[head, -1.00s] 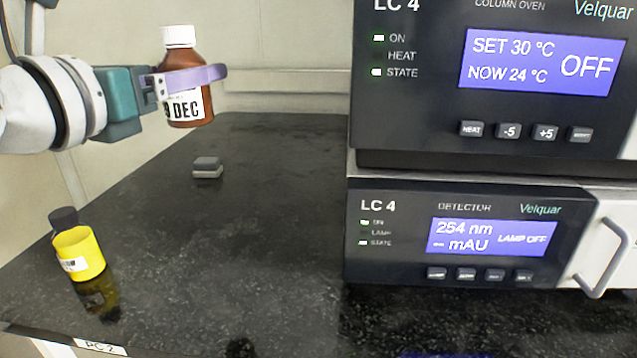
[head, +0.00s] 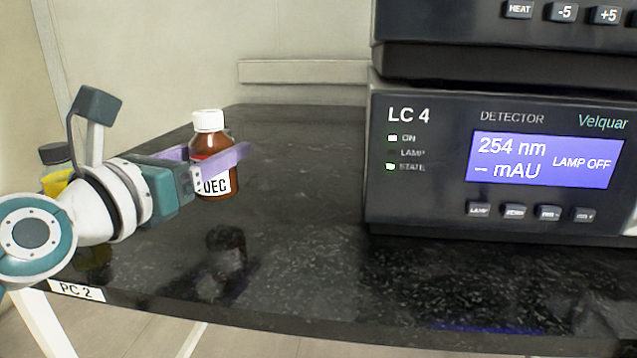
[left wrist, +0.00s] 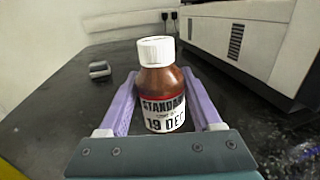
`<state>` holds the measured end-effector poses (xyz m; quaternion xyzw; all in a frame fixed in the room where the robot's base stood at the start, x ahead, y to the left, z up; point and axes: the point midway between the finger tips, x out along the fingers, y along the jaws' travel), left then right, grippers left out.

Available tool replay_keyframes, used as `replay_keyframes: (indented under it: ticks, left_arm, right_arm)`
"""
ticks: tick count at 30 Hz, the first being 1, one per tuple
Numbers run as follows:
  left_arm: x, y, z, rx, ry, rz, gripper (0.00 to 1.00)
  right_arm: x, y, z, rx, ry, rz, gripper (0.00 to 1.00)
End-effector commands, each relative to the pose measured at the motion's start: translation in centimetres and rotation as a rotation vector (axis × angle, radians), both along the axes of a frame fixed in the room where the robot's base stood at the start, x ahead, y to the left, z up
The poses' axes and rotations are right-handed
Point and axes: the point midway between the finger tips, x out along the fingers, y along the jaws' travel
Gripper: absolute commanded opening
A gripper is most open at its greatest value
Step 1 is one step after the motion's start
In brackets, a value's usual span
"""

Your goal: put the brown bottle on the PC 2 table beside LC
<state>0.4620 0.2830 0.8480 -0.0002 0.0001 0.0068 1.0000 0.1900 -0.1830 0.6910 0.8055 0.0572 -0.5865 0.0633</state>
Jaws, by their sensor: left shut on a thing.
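The brown bottle (head: 210,143) has a white cap and a white label reading "DEC". My left gripper (head: 236,147) has its purple fingers shut around its sides. The bottle is upright over the left part of the dark PC 2 table (head: 300,180); its reflection shows below it with a gap, so it seems held a little above the top. In the left wrist view the bottle (left wrist: 158,85) stands between the fingers, its label reading "STANDARD" and "19 DEC". The LC 4 detector (head: 420,190) stands to the right, apart from the bottle. My right gripper is not in view.
A yellow bottle with a dark cap (head: 54,183) is partly hidden behind my left arm. A "PC 2" label (head: 76,291) marks the front edge. The tabletop between bottle and detector is clear.

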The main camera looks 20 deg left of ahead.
Motion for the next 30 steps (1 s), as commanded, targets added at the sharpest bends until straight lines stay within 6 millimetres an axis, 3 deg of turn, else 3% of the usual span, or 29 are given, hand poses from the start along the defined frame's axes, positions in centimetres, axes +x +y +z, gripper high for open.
replay_keyframes:
  ticks: [1, 4, 17, 18, 25, 30]
  left_arm:
    - [0.0, 0.0, -1.6, 0.003, 0.002, -0.001, 0.0]
    - [0.0, 0.0, -2.8, 0.003, 0.001, 0.0, 0.0]
    - [0.0, 0.0, -3.3, 0.0, 0.0, 0.0, 0.0]
    - [0.0, 0.0, -3.2, 0.0, 0.002, 0.0, 0.7]
    - [0.0, 0.0, -3.2, 0.0, 0.002, 0.0, 0.95]
    - [0.0, 0.0, -3.2, 0.0, 0.002, 0.0, 0.95]
  right_arm:
    - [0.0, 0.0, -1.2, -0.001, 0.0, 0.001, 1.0]
    - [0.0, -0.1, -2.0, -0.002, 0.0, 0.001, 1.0]
    - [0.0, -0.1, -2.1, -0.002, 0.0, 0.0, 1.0]
    - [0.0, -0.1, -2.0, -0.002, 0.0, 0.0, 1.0]
    - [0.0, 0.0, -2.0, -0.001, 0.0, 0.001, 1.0]
    - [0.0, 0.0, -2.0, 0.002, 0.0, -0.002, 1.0]
